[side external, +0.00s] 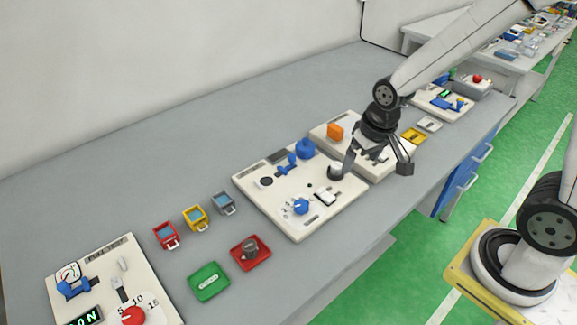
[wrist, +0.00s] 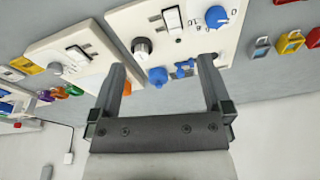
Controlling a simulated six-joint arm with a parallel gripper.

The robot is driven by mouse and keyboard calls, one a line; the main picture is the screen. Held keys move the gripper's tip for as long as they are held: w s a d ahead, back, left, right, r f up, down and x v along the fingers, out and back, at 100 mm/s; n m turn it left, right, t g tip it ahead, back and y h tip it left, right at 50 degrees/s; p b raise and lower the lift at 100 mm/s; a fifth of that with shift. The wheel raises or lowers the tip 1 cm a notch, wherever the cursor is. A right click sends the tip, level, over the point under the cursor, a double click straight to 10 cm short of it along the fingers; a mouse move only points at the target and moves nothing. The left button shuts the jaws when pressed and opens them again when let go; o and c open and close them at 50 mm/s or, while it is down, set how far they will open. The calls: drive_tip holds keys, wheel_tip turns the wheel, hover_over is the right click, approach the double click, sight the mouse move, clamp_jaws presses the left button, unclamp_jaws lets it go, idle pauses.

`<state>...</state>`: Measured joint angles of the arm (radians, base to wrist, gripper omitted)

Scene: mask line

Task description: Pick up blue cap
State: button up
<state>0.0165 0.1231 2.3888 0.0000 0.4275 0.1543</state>
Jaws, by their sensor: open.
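The blue cap (side external: 305,148) is a rounded blue piece at the back edge of a cream panel (side external: 273,201) in the side view. In the wrist view the blue cap (wrist: 157,76) shows between my fingers, lying beyond their tips. My gripper (side external: 377,163) is open and empty, to the right of the cap and apart from it, over the border between two panels. In the wrist view both fingers of my gripper (wrist: 163,66) are spread wide with nothing held.
The same panel carries a blue valve handle (side external: 288,164), a dark knob (side external: 335,172) and a blue dial (side external: 301,206). The grey table behind the panels is clear.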

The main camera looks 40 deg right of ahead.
drive_tip(key=w+d+f+m+g, duration=0.1)
drive_tip(key=w+d+f+m, duration=0.15)
drive_tip(key=w+m, duration=0.7)
drive_tip(key=m+g, duration=0.1)
drive_tip(key=m, duration=0.2)
hover_over(306, 139)
drive_tip(key=f, duration=0.4)
drive_tip(key=shift+s+a+f, duration=0.1)
drive_tip(key=shift+s+a, duration=0.05)
drive_tip(key=shift+s, duration=0.15)
drive_tip(key=shift+w+d+f+m, duration=0.25)
drive_tip(key=shift+w+m, duration=0.1)
drive_tip(key=shift+m, duration=0.1)
drive_tip(key=shift+f, duration=3.9)
drive_tip(key=c, duration=1)
drive_tip(key=shift+o, duration=0.2)
drive_tip(key=shift+r, duration=0.1)
